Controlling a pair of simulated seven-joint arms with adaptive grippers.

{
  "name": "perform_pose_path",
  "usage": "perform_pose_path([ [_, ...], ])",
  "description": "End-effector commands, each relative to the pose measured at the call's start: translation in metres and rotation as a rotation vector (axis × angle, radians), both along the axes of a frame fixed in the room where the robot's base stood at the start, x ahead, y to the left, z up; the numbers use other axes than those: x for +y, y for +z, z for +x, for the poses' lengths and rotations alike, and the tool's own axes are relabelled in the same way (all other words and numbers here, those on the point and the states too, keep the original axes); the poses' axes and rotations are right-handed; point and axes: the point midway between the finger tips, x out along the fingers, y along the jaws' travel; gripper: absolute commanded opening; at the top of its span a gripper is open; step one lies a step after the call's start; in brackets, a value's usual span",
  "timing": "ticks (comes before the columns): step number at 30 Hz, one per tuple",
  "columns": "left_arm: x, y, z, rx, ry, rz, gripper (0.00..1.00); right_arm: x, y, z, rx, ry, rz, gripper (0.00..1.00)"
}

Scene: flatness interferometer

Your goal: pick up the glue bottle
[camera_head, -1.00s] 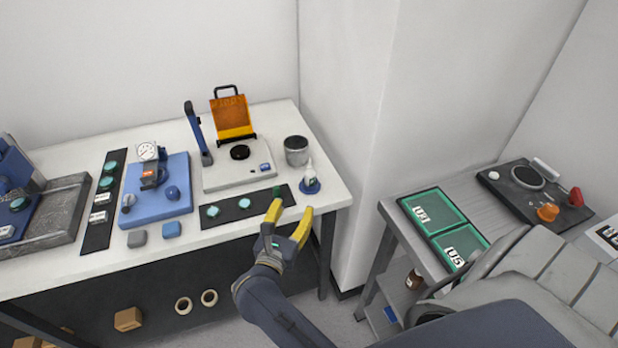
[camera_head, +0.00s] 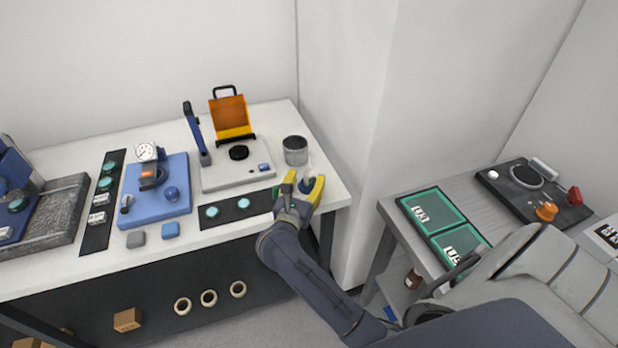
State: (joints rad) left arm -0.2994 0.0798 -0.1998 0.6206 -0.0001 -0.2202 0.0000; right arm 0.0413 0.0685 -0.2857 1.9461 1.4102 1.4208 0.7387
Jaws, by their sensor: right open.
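The glue bottle (camera_head: 309,176) is small and whitish with a blue base, near the right end of the white table. Only part of it shows, because my right gripper covers its front. My right gripper (camera_head: 305,179) has yellow fingers and is open, with one finger on each side of the bottle in this view. I cannot tell whether the fingers touch it. My left gripper is not in view.
A grey metal cup (camera_head: 295,151) stands just behind the bottle. The interferometer with its orange screen (camera_head: 230,115) is to the left. A black strip (camera_head: 226,211) with teal discs lies left of my right gripper. The table's right edge is close.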

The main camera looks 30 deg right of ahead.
Motion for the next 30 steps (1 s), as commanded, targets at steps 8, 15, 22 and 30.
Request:
perform_pose_path([
  [8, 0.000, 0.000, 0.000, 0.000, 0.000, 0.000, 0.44, -0.018, 0.000, 0.016, 0.000, 0.001, 0.000, 0.55],
  [15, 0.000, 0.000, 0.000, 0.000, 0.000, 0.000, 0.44, -0.020, 0.000, 0.017, 0.001, 0.001, 0.001, 0.55],
  [22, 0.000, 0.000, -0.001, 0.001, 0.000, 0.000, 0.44, -0.019, 0.000, 0.017, 0.001, 0.001, 0.001, 0.37],
  [30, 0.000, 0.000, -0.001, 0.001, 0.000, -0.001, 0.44, -0.019, 0.000, 0.017, 0.001, 0.001, 0.001, 0.06],
])
